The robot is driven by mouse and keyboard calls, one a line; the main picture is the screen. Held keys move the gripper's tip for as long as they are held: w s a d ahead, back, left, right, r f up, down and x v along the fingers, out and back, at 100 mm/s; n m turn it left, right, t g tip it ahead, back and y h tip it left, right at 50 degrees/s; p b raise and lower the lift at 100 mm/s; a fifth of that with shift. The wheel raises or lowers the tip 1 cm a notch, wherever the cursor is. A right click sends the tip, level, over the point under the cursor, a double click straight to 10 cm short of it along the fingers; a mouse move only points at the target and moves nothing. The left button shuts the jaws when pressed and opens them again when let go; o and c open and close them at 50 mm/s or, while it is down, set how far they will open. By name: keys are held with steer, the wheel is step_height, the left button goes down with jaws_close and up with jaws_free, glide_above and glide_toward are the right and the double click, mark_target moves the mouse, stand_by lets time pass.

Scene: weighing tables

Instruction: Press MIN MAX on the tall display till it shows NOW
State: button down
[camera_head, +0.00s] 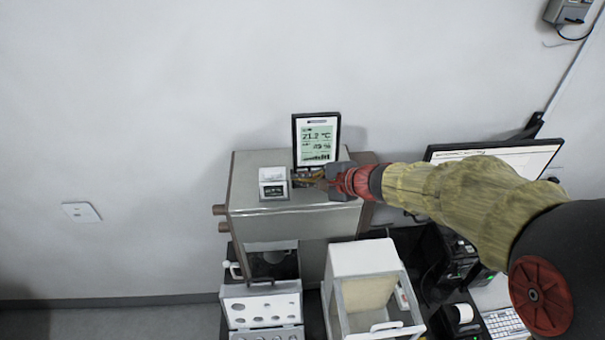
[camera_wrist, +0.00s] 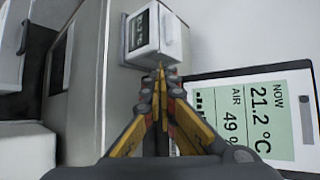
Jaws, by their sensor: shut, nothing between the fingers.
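The tall display (camera_head: 317,139) has a black frame and a pale green screen, and stands upright at the back of a grey metal cabinet top. In the wrist view the tall display (camera_wrist: 245,115) lies sideways on the right and reads NOW, 21.2 °C, AIR and 49 %. I cannot make out its MIN MAX button; the lower part is partly behind my gripper. My gripper (camera_head: 301,179) is shut and empty in front of the display's lower edge. In the wrist view my gripper's tips (camera_wrist: 160,70) meet beside the screen; contact cannot be told.
A small white box with a dark screen (camera_head: 273,184) stands just left of my fingertips, close to them in the wrist view (camera_wrist: 152,40). The grey cabinet (camera_head: 290,222) is below. A white glass-fronted case (camera_head: 362,258) and a monitor (camera_head: 500,154) are lower and right.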

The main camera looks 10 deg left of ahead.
steer(key=s, duration=0.1)
steer(key=s+b, duration=0.1)
steer(key=s, duration=0.1)
steer(key=s+d, duration=0.1)
steer(key=shift+s+d+r, duration=0.1)
steer(key=shift+s+r, duration=0.2)
steer(key=shift+s, duration=0.1)
steer(key=shift+d, duration=0.1)
stand_by(1.1)
